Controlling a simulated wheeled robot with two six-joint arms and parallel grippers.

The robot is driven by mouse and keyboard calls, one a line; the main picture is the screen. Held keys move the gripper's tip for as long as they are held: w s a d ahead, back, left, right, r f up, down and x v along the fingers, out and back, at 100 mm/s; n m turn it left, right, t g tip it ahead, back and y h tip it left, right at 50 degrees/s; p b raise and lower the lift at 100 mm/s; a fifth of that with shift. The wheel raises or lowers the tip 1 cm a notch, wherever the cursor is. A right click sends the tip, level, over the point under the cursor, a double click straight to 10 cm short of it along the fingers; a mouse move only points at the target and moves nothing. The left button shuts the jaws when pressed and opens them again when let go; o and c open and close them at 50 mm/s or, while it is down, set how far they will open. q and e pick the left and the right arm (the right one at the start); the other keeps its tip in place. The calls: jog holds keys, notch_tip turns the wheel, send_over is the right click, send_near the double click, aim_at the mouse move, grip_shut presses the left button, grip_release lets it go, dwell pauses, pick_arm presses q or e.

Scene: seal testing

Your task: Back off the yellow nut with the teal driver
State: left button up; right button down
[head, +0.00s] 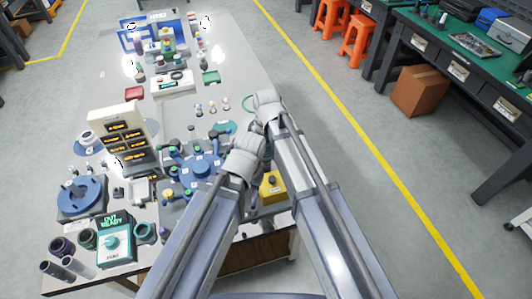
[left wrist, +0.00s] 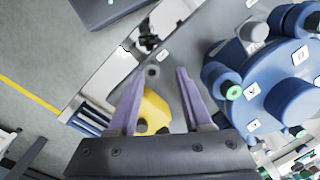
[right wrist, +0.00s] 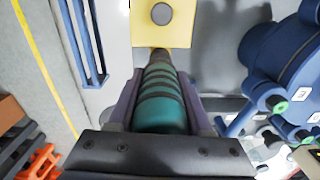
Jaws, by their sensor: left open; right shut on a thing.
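The teal driver (right wrist: 160,105), ribbed with dark bands, is held between the fingers of my right gripper (right wrist: 160,88) in the right wrist view. Its far end points at a yellow block (right wrist: 143,30) with a dark round part on its face; I cannot tell whether they touch. The yellow block stands near the table's front right in the head view (head: 272,190); no separate yellow nut can be made out. My left gripper (left wrist: 160,75) is open, and the yellow piece (left wrist: 155,110) shows between its fingers without visible contact. In the head view the left gripper is mostly hidden behind its arm.
A blue round fixture (head: 202,167) with several lobes stands left of the yellow block. A drawer rack (head: 122,140), a blue disc (head: 82,195) and a teal-and-white tester (head: 115,245) fill the table's left. The aisle right of the table is clear.

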jog(key=shift+f+b, duration=0.95)
jog(key=shift+b, duration=0.05)
dwell(1.5)
jog(key=shift+r+p, duration=0.45)
jog(key=shift+p, duration=0.05)
dwell(3.1)
jog(key=shift+r+p, duration=2.45)
